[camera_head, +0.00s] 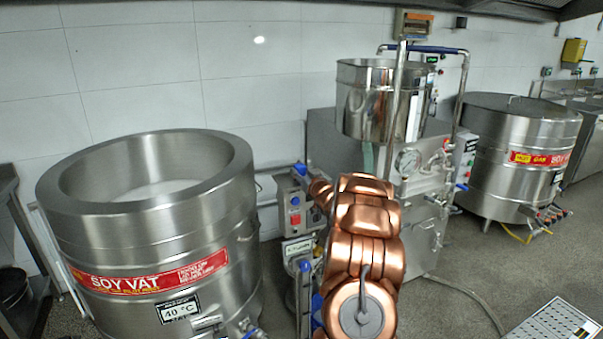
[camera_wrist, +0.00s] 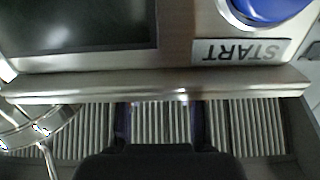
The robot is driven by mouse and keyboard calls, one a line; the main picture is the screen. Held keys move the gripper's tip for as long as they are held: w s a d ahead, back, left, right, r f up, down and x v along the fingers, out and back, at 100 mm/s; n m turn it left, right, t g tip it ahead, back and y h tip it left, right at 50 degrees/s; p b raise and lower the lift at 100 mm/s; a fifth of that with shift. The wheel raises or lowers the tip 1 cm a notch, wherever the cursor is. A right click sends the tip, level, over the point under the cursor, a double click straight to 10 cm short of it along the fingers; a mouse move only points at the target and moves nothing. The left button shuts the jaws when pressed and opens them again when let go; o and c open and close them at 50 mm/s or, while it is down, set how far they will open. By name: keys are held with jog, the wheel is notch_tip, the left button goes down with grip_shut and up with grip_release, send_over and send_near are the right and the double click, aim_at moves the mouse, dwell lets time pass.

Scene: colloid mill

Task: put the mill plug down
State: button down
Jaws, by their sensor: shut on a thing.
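In the wrist view my gripper (camera_wrist: 160,125) shows as a dark body at the bottom edge with two dark fingers, below a metal panel edge. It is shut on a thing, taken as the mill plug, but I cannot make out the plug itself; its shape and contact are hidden. A panel with a dark screen (camera_wrist: 75,25), an upside-down START label (camera_wrist: 240,51) and a blue button (camera_wrist: 262,8) fills the top. In the head view my copper arm hides the gripper and plug. A small machine with a red-marked control box (camera_head: 296,203) stands just left of my arm.
A ribbed metal surface (camera_wrist: 255,125) lies below the panel, with a round steel part (camera_wrist: 35,125) at left. The soy vat (camera_head: 150,240) stands left, a steel hopper (camera_head: 365,100) behind my arm, and another vat (camera_head: 515,135) right. Floor at the right front is partly clear.

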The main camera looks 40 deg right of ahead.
jog(key=shift+f, duration=0.55)
jog(key=c, duration=0.7)
grip_release()
jog(key=shift+r, duration=0.1)
jog(key=shift+r, duration=0.65)
jog(key=b+v, duration=0.2)
jog(key=v, duration=1)
jog(key=shift+f, duration=0.1)
